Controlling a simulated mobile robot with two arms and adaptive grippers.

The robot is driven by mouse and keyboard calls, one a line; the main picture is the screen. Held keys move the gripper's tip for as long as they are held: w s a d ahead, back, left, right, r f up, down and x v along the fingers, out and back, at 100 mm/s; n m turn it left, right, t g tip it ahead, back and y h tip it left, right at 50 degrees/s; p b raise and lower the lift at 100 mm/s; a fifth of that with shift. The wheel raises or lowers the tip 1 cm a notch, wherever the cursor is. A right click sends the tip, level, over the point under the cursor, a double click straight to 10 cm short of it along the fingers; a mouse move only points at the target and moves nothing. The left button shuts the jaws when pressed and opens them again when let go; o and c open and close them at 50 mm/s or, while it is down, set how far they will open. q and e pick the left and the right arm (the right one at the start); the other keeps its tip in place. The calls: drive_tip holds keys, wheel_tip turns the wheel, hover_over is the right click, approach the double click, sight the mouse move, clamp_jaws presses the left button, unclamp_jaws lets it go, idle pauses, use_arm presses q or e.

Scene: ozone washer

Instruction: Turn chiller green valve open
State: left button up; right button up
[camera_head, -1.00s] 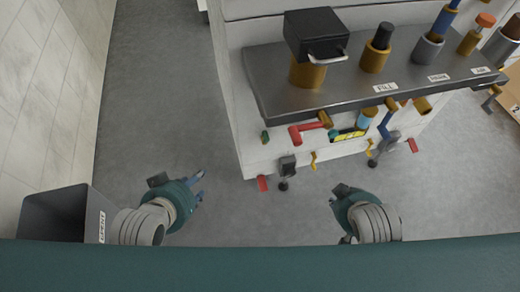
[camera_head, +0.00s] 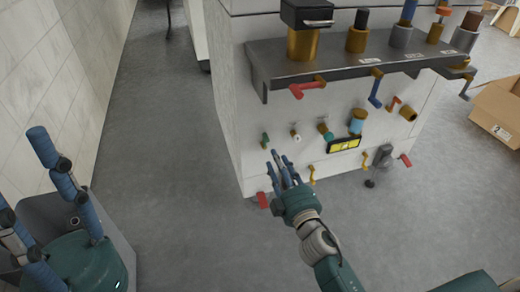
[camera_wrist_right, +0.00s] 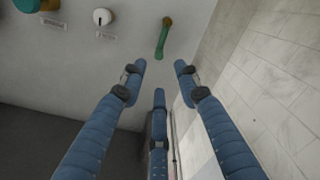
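The green valve handle (camera_head: 265,140) is a small green lever on the white machine's front panel, near its left corner. In the right wrist view the green lever (camera_wrist_right: 161,42) hangs from a brown-gold pivot, beyond the fingertips and between their lines. My right gripper (camera_head: 277,164) is just below the valve in the head view. Its blue fingers (camera_wrist_right: 160,75) are spread, with nothing between them and a visible gap to the lever. My left gripper (camera_head: 28,180) is at the lower left, fingers spread and empty, far from the machine.
A red handle (camera_head: 308,89) hangs from the dark shelf (camera_head: 350,65) above. A cardboard box (camera_head: 498,108) stands right. Floor left of the machine is clear.

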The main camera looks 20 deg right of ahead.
sight(268, 141)
drive_tip(key=w+b, duration=0.1)
drive_tip(key=w, duration=0.9)
drive_tip(key=shift+w+a, duration=0.1)
drive_tip(key=shift+w, duration=0.15)
clamp_jaws()
